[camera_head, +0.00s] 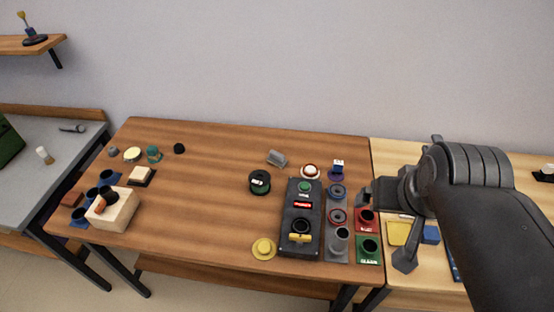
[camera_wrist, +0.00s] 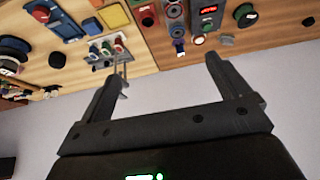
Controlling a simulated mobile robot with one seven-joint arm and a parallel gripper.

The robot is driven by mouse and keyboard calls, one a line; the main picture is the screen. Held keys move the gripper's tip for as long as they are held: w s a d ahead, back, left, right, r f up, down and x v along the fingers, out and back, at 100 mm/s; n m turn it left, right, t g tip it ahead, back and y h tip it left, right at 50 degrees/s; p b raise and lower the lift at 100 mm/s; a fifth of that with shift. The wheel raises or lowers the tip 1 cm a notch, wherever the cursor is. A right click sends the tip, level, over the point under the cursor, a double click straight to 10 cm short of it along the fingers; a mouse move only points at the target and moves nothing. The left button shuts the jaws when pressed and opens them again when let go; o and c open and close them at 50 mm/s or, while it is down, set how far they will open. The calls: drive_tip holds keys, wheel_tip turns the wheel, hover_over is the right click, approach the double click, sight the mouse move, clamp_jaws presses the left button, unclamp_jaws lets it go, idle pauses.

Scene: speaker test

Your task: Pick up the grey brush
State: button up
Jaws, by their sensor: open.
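I cannot tell for sure which thing is the grey brush. A small grey piece (camera_head: 277,158) lies near the back of the brown table, behind the black control box; it also shows in the wrist view (camera_wrist: 227,40). A thin grey object (camera_head: 72,128) lies on the grey side table at the far left. My gripper (camera_head: 367,196) is over the right side, near where the two tables meet, away from both grey objects. In the wrist view my gripper (camera_wrist: 168,75) has its two fingers wide apart with nothing between them.
The black control box (camera_head: 302,215) stands on the brown table (camera_head: 215,215), with red and green holders (camera_head: 368,235) to its right. The table's middle is mostly clear. A wall rises behind.

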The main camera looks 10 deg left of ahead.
drive_tip(key=w+a+r+m+g, duration=0.1)
drive_tip(key=w+a+r+g, duration=0.2)
drive_tip(key=w, duration=1)
drive_tip(key=m+g, duration=0.3)
drive_tip(key=m, duration=0.1)
hover_over(278, 155)
drive_tip(key=w+a, duration=0.1)
wheel_tip(278, 155, down, 23)
drive_tip(key=shift+r, duration=0.2)
wheel_tip(278, 155, down, 6)
drive_tip(key=shift+w+r, duration=0.1)
drive_tip(key=f, duration=0.5)
drive_tip(key=shift+d+f, duration=0.1)
drive_tip(key=shift+d, duration=0.3)
drive_tip(key=c, duration=1.1)
